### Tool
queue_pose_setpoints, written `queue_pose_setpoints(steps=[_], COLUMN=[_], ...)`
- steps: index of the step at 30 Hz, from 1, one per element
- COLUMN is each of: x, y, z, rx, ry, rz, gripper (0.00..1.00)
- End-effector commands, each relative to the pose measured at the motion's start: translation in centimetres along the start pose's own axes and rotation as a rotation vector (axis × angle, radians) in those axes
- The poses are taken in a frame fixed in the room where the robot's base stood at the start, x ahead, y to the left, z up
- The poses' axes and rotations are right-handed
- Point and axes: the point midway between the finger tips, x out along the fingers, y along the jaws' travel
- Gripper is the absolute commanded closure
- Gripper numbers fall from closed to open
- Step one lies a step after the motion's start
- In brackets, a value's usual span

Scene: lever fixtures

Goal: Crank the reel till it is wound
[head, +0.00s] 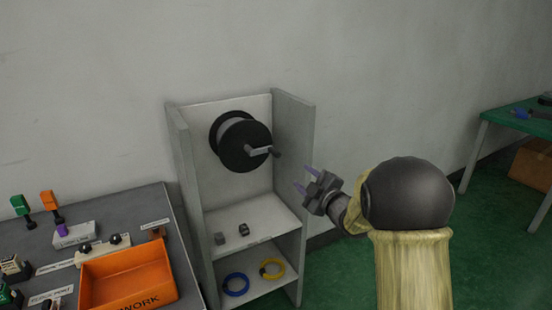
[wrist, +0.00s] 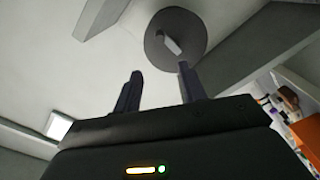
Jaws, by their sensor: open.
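The reel (head: 240,141) is a dark spool on the back panel of a grey open-fronted cabinet. A light grey crank arm (head: 258,151) sits on its face and carries a dark knob (head: 276,152) on its right end. My gripper (head: 304,179) is to the right of the crank and apart from it, near the cabinet's right side wall. In the wrist view my gripper's two fingers (wrist: 159,82) are spread and empty, with the round reel (wrist: 160,50) and its crank (wrist: 172,45) beyond them.
The cabinet's right wall (head: 294,150) stands close to my gripper. Lower shelves hold small grey blocks (head: 243,229), a blue ring (head: 236,284) and a yellow ring (head: 272,268). A bench with an orange tray (head: 128,277) is at left; a green table (head: 515,115) is at right.

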Motion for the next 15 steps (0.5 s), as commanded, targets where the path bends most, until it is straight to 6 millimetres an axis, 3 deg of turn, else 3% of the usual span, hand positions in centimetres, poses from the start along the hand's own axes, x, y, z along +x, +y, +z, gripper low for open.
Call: queue_pose_setpoints(steps=[8, 15], x=[1.1, 4.5], y=[0.0, 0.0], z=[-0.1, 0.0], rx=[0.001, 0.001], ry=[0.001, 0.000], rz=[-0.001, 0.000], gripper=[0.59, 0.59])
